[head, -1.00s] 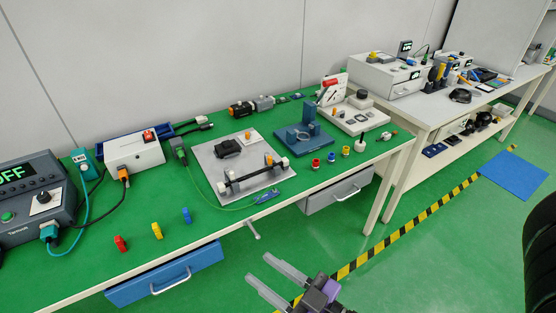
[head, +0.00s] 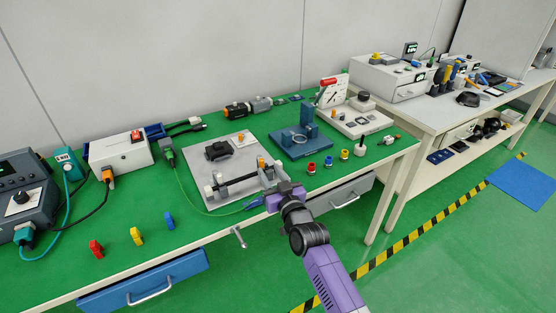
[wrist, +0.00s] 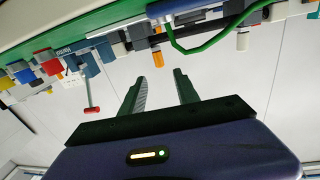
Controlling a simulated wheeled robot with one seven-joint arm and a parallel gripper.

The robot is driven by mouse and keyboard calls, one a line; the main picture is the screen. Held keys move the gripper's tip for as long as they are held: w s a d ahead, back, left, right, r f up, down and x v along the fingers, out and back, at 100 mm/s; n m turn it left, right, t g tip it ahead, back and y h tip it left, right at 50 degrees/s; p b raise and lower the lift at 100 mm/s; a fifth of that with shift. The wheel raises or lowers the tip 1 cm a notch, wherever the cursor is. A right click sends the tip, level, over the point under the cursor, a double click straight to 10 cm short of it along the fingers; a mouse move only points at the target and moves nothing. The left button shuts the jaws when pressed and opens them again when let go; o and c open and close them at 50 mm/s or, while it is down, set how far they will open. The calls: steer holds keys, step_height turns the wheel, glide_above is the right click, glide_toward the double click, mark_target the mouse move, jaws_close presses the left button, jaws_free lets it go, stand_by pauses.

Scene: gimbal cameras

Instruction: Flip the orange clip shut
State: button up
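The orange clip (head: 262,162) stands up at the right end of a black bar (head: 240,184) on the grey plate (head: 205,168). It also appears as a small orange upright piece in the wrist view (wrist: 157,31), where the scene is upside down. My gripper (head: 270,176) reaches over the front table edge, close to the clip end of the bar. In the wrist view its two dark fingers (wrist: 161,77) are apart with nothing between them. They point toward the table with a gap to the clip. In the head view my fingers are hard to make out.
A black block (head: 217,151) sits behind the bar. A blue fixture (head: 298,140) and several coloured knobs stand to the right. Red, yellow and blue pieces (head: 136,236) stand at the left front.

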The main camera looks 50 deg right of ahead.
mark_target(263, 161)
steer(key=shift+w+f, duration=0.15)
steer(key=shift+f, duration=0.1)
steer(key=shift+w+d, duration=0.15)
steer(key=shift+w, duration=0.15)
steer(key=shift+b+x, duration=1.1)
steer(key=shift+x, duration=2.3)
steer(key=shift+f, duration=0.1)
jaws_close()
